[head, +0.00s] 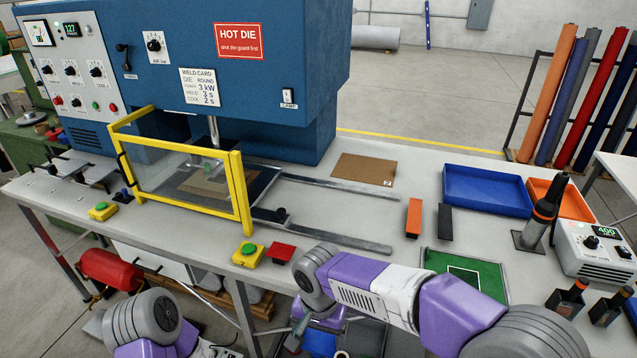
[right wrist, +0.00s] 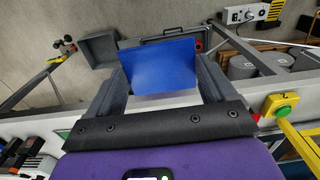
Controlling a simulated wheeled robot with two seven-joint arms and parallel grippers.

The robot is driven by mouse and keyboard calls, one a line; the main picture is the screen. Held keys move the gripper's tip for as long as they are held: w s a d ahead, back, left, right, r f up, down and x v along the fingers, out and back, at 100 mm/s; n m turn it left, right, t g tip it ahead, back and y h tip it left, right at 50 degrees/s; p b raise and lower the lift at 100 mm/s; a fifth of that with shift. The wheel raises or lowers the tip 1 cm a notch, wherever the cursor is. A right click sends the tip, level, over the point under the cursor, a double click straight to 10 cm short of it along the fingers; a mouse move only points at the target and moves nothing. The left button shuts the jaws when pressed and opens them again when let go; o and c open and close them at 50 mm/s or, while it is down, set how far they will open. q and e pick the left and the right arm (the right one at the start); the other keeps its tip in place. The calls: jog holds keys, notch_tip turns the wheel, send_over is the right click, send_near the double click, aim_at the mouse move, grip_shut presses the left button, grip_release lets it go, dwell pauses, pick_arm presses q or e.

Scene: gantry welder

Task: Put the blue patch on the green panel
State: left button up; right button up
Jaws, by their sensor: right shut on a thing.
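The blue patch (right wrist: 158,66) is a flat blue sheet held between the fingers of my right gripper (right wrist: 160,80), clear in the right wrist view. In the head view, my right gripper (head: 308,338) is low, in front of the bench's near edge, with a blue surface, probably the patch (head: 321,343), beside it. The green panel (head: 488,273) lies flat on the bench at the right, with a white outline on it. My right arm covers its near part. My left arm shows at the bottom left, but its gripper is out of view.
The welder's yellow guard frame (head: 240,190) stands on the left, near a yellow button box (head: 248,255) and a red block (head: 282,252). Orange (head: 413,218) and dark (head: 445,222) bars lie behind the panel. A blue tray (head: 487,190) and a hand tool (head: 545,215) stand right.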

jog(key=w+d+f+n, duration=0.2)
jog(key=d+f+n, duration=0.1)
jog(key=d+f, duration=1.1)
jog(key=d, duration=0.3)
jog(key=shift+d+f+n, duration=0.15)
jog(key=shift+f+n, duration=0.15)
jog(key=shift+f, duration=0.05)
